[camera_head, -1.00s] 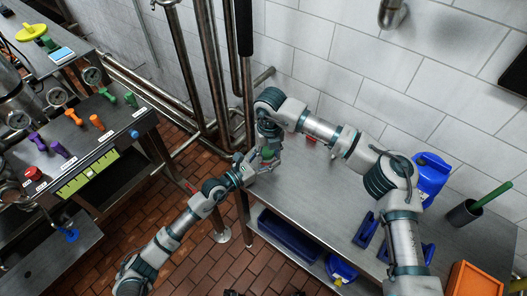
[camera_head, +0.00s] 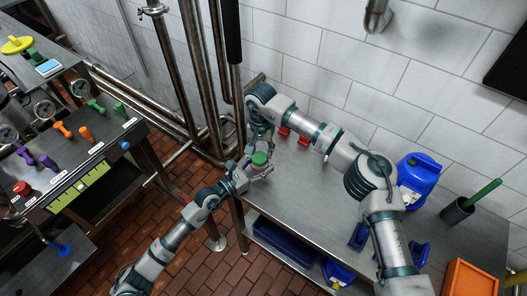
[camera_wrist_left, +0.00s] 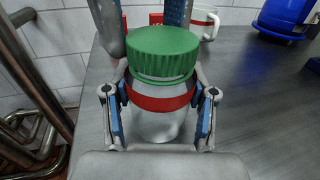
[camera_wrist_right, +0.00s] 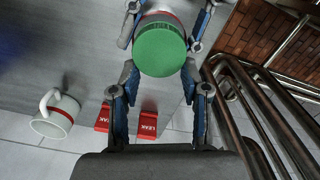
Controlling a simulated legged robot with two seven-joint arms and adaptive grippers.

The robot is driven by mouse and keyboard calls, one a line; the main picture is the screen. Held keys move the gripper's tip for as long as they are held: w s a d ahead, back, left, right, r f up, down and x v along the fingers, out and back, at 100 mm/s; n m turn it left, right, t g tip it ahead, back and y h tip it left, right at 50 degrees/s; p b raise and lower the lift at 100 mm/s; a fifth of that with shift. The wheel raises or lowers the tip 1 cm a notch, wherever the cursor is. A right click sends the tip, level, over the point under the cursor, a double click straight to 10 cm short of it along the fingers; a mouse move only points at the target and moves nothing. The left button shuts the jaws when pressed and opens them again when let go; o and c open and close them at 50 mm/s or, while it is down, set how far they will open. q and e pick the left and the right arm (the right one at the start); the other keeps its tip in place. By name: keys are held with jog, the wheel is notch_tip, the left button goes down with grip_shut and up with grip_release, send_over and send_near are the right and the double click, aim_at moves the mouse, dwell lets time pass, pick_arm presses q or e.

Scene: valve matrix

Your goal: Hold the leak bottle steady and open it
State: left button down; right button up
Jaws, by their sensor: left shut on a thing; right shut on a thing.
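The leak bottle (camera_wrist_left: 158,122) is pale with a red band and a green screw cap (camera_wrist_left: 163,52). It stands upright over the near left corner of the steel table. My left gripper (camera_wrist_left: 160,95) is shut around the bottle's body, just below the cap. The green cap also shows in the head view (camera_head: 260,158). My right gripper (camera_wrist_right: 158,75) comes from above and behind, with its fingertips on either side of the cap, shut on it. The cap is on the bottle. The bottle's base is hidden in the head view.
Red LEAK blocks (camera_wrist_right: 148,124) and a white mug (camera_wrist_right: 55,114) are by the wall. A blue jug (camera_head: 418,178), a pot with a green handle (camera_head: 458,210) and an orange crate (camera_head: 470,280) are at right. Vertical pipes (camera_head: 200,70) rise behind.

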pick_arm(q)
jog(key=shift+f, duration=0.15)
pick_arm(e)
jog(key=n, duration=0.5)
jog(key=shift+w+a+f, duration=0.1)
jog(key=shift+w+a, duration=0.1)
grip_shut()
pick_arm(q)
jog(key=shift+w+a, duration=0.25)
jog(key=shift+a, duration=0.05)
pick_arm(e)
jog(key=shift+s, duration=0.25)
jog(key=o, duration=1.1)
grip_release()
jog(key=shift+w+f, duration=0.1)
pick_arm(q)
jog(key=shift+d, duration=0.1)
pick_arm(e)
jog(key=shift+o, duration=0.2)
jog(key=shift+a, duration=0.15)
pick_arm(q)
jog(key=shift+s, duration=0.1)
jog(key=shift+d, duration=0.1)
pick_arm(e)
jog(key=shift+r, duration=0.2)
